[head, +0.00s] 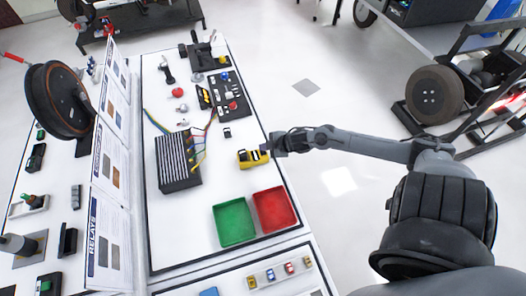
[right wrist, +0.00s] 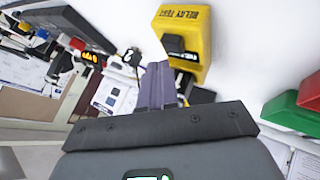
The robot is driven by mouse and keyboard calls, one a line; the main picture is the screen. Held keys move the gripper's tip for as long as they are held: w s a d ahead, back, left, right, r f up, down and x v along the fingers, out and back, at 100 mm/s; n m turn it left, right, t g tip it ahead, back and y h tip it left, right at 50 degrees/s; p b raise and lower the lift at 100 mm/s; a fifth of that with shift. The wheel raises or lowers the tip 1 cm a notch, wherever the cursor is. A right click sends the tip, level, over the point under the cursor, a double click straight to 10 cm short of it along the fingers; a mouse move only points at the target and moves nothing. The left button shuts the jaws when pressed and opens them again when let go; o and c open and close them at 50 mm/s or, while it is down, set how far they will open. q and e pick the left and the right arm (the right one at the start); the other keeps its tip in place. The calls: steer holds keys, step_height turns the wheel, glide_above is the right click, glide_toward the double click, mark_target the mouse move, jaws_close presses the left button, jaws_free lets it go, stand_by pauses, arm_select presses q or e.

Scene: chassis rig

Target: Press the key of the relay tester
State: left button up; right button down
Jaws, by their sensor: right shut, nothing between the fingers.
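The relay tester is a yellow box (head: 249,160) on the white bench, near its right edge. In the right wrist view the yellow relay tester (right wrist: 190,25) shows lettering on its top and a dark raised part (right wrist: 176,46), which may be the key. My right gripper (head: 270,149) comes in from the right at the tester's right end. In the right wrist view its fingers (right wrist: 158,68) are shut and empty, with the tips close to the dark part. I cannot tell whether they touch it. My left gripper is not in view.
A green tray (head: 234,222) and a red tray (head: 274,210) stand at the front of the tester. A black finned box (head: 177,162) with coloured wires stands to its left. A black board with small parts (head: 230,95) lies behind. A row of coloured relays (head: 279,273) is nearer.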

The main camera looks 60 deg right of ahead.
steer(key=shift+f, duration=0.35)
steer(key=shift+f, duration=0.3)
stand_by(0.5)
steer(key=shift+f, duration=0.15)
stand_by(0.4)
steer(key=shift+r+p, duration=0.7)
steer(key=shift+p, duration=0.05)
steer(key=shift+r+p, duration=0.2)
steer(key=shift+p, duration=0.1)
